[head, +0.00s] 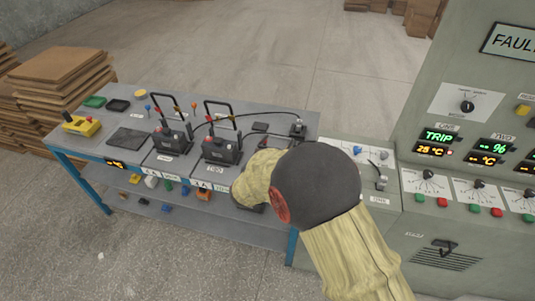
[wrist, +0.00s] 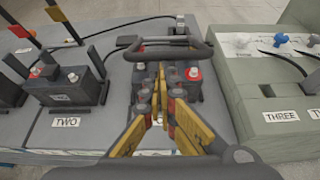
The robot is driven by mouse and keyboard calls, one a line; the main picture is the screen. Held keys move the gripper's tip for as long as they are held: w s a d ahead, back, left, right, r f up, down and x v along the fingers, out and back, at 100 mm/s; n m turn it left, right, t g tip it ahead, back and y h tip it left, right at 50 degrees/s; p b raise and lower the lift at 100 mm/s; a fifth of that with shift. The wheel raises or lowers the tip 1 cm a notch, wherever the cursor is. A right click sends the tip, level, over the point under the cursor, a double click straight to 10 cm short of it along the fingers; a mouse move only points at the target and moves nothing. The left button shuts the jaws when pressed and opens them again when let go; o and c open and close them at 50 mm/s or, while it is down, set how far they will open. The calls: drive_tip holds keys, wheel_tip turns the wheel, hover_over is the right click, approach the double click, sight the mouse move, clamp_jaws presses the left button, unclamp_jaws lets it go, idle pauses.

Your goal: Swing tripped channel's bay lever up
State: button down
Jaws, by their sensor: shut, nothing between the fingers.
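In the head view a panel display (head: 438,137) reads TRIP in green, with 25 °C below; I cannot read its channel label surely. Two battery bays on the bench have black hoop levers standing up, the left lever (head: 165,97) and the TWO lever (head: 219,103). My arm hides the bay to their right. In the wrist view that bay's battery (wrist: 194,76) has a black hoop lever (wrist: 170,50), which looks low, its bar just beyond the fingertips. My gripper (wrist: 162,78) is shut and empty, in front of the bar; contact cannot be told.
The blue-legged bench (head: 85,165) holds a yellow device (head: 82,124) and trays at left. Bay TWO's battery (wrist: 70,85) stands left of my gripper. A grey cabinet marked THREE (wrist: 282,116) adjoins the bench at right.

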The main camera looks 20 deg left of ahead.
drive_tip(key=w+r+g+p, duration=0.1)
drive_tip(key=r+p, duration=0.1)
drive_tip(key=p, duration=0.4)
drive_tip(key=w+r+g+p, duration=0.2)
drive_tip(key=r+p, duration=0.1)
drive_tip(key=p, duration=0.2)
drive_tip(key=w+r+g+p, duration=0.1)
drive_tip(key=r+p, duration=0.1)
drive_tip(key=p, duration=0.4)
drive_tip(key=shift+w+r+g+p, duration=0.15)
drive_tip(key=shift+r+g+p, duration=0.15)
drive_tip(key=shift+r+g, duration=0.1)
drive_tip(key=w+r+p, duration=0.4)
drive_tip(key=w+p, duration=0.4)
drive_tip(key=p, duration=0.1)
drive_tip(key=shift+r, duration=0.25)
drive_tip(key=shift+w, duration=0.1)
drive_tip(key=shift+f, duration=0.1)
